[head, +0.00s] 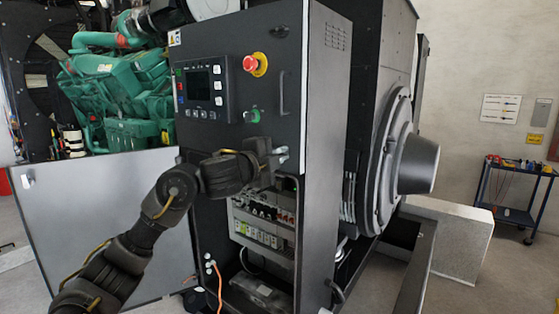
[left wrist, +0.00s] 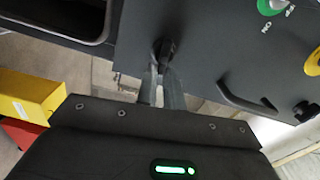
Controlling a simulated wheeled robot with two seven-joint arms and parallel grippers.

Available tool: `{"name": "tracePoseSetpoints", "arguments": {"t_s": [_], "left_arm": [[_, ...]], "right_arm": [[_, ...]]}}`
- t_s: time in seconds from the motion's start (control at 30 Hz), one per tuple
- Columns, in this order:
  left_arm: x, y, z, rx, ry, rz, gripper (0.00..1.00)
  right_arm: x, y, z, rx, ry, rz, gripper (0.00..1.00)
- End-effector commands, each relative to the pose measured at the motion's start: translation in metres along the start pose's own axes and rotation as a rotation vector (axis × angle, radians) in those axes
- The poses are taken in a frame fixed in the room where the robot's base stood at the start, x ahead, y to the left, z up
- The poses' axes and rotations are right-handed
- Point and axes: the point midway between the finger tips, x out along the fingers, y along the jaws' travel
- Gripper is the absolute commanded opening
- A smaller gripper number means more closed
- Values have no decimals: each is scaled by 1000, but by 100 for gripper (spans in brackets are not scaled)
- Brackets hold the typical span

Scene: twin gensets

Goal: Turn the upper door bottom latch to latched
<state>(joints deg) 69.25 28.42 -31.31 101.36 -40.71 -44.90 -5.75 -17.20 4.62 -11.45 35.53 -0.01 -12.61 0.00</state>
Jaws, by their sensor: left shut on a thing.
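The upper door (head: 215,110) is the dark panel with the screen and red stop button on the tall cabinet, and it looks closed. My left gripper (head: 281,155) is at the door's lower right corner. In the left wrist view, its grey fingers (left wrist: 164,72) are shut on the small black bottom latch (left wrist: 166,48). The fingers partly cover the latch, so its exact angle is unclear. In the head view the gripper hides it. The door's black handle (left wrist: 246,100) and another black latch (left wrist: 305,112) lie to the right in the left wrist view. My right gripper is not in view.
Below the door is an open bay with breakers and terminals (head: 262,225). An orange cable (head: 218,280) hangs at its lower left. A grey panel (head: 105,225) stands left, below the green engine (head: 115,90). A blue cart (head: 512,195) stands far right, with clear floor before it.

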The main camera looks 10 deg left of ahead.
Motion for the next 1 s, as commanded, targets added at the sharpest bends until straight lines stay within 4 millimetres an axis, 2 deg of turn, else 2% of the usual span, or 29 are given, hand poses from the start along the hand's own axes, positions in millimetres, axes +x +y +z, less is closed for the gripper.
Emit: {"name": "tracePoseSetpoints", "arguments": {"t_s": [0.33, 0.87, 0.9, 1.0], "left_arm": [[0, 4, 1, 130, -1, 2, 0], [0, 3, 1, 152, -1, 1, 0], [0, 3, 1, 152, -1, 1, 12], [0, 3, 1, 151, -1, 1, 25]], "right_arm": [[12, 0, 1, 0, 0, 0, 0], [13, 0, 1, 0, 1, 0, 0], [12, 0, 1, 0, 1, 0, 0], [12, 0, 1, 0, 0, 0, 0]]}}
